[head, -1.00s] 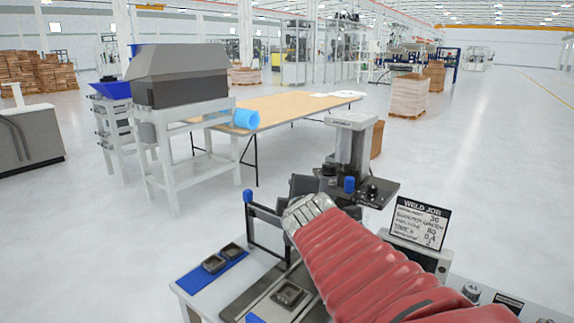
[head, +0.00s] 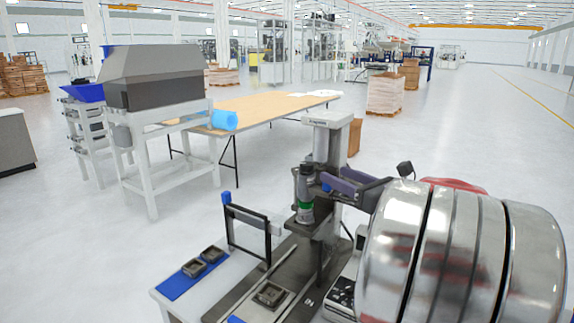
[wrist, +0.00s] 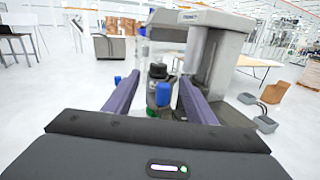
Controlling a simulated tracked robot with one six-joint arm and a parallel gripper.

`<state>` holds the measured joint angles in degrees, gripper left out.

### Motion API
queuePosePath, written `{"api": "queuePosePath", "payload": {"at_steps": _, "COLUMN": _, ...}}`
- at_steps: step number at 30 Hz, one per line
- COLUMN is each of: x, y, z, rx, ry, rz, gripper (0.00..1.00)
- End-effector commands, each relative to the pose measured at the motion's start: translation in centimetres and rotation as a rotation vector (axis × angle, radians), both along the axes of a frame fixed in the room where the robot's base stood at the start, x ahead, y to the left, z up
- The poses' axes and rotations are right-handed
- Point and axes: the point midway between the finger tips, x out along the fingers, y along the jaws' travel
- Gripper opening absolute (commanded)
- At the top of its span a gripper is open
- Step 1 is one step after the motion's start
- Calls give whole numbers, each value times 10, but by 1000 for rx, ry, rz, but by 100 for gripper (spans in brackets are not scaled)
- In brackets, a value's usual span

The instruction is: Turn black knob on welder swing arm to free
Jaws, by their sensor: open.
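The welder's pale column (head: 327,150) stands behind the bench; it is on the right in the wrist view (wrist: 218,65). A black knob (wrist: 157,72) tops a dark upright cylinder with a green band (head: 305,208). A blue-capped part (wrist: 162,96) stands in front of it in the wrist view. My gripper (head: 330,176) is open, with its purple fingers pointing at the cylinder. In the wrist view the fingers (wrist: 160,82) lie left and right of the knob. I cannot tell whether they touch it. My arm hides much of the swing arm.
The bench carries a blue mat (head: 190,272) with small grey parts, and a dark upright frame (head: 248,234) with a blue top left of the cylinder. A long wooden table (head: 255,111) and a grey machine (head: 160,75) stand behind.

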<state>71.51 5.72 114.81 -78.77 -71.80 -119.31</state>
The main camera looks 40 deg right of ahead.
Motion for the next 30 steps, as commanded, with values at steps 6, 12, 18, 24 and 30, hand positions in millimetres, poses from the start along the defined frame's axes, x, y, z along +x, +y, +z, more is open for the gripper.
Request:
{"api": "queuePosePath", "payload": {"at_steps": 6, "x": -11, "y": -2, "z": -5, "rx": -57, "ry": 4, "rz": 35, "gripper": 51}}
{"api": "queuePosePath", "payload": {"at_steps": 12, "x": -10, "y": -1, "z": -5, "rx": -55, "ry": 3, "rz": 34, "gripper": 51}}
{"api": "queuePosePath", "payload": {"at_steps": 18, "x": -4, "y": -1, "z": -5, "rx": -54, "ry": 2, "rz": 35, "gripper": 51}}
{"api": "queuePosePath", "payload": {"at_steps": 24, "x": 18, "y": -1, "z": -5, "rx": -53, "ry": 3, "rz": 37, "gripper": 51}}
{"api": "queuePosePath", "payload": {"at_steps": 30, "x": 48, "y": -1, "z": -5, "rx": -53, "ry": 3, "rz": 36, "gripper": 51}}
